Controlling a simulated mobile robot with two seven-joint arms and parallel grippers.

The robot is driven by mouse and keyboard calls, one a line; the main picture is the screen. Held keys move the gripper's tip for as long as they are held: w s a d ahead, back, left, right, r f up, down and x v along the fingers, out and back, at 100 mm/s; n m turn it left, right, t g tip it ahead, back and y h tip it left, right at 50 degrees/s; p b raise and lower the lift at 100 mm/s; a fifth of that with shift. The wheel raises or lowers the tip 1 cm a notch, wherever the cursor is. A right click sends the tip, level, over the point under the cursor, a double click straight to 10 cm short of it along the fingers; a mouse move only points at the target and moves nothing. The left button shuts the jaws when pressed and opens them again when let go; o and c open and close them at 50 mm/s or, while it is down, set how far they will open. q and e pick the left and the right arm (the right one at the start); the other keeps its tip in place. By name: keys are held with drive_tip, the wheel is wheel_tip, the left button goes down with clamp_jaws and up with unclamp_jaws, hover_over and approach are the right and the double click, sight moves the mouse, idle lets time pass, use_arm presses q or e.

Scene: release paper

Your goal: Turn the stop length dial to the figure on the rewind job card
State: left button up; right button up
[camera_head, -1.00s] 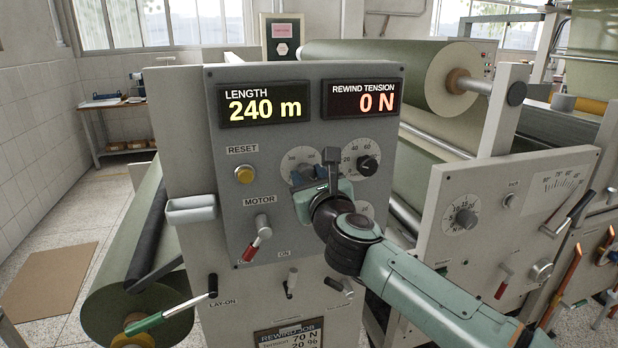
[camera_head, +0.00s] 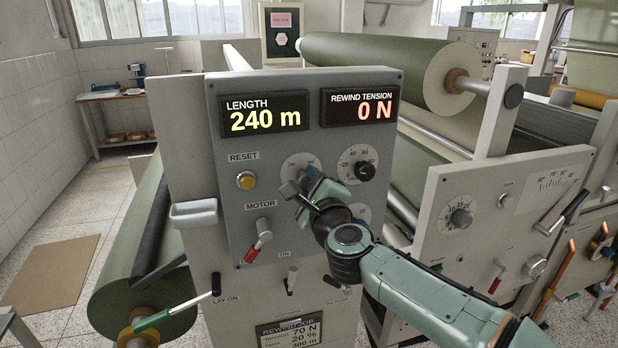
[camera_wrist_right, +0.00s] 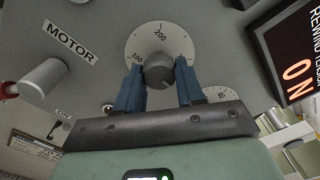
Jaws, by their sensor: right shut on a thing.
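The stop length dial, a white disc (camera_head: 298,161), is on the grey panel below the length display and is partly covered by my right gripper (camera_head: 311,182). In the right wrist view the dial (camera_wrist_right: 158,38) shows 100 and 200, and its dark knob (camera_wrist_right: 158,71) sits between the blue fingers of my right gripper (camera_wrist_right: 159,84), which is shut on it. I cannot make out the knob's pointer. The rewind job card (camera_head: 288,331) is low on the machine front; it reads 70 N, 20 % and, cut by the frame edge, 300 m. My left gripper is out of view.
The length display (camera_head: 264,115) reads 240 m and the tension display (camera_head: 360,107) 0 N. Another dial (camera_head: 364,170) sits close to the right of my gripper. A red-tipped motor lever (camera_head: 258,240) and yellow reset button (camera_head: 245,180) are to the left.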

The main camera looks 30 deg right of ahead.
drive_tip(key=n+p, duration=0.2)
drive_tip(key=n, duration=0.2)
drive_tip(key=shift+r+n, duration=0.15)
drive_tip(key=shift+n, duration=0.15)
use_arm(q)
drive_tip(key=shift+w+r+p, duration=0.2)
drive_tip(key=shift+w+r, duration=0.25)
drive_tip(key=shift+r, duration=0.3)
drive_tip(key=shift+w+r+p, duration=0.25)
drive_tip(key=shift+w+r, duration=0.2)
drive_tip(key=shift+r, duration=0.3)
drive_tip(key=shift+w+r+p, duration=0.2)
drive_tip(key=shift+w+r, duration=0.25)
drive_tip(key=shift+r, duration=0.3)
use_arm(e)
drive_tip(key=shift+n, duration=2)
drive_tip(key=o, duration=1)
drive_tip(key=shift+o, duration=0.2)
drive_tip(key=shift+s, duration=0.1)
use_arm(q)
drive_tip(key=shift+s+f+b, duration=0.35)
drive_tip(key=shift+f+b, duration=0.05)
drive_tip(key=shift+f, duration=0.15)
use_arm(e)
drive_tip(key=v, duration=1.3)
drive_tip(key=shift+s, duration=0.1)
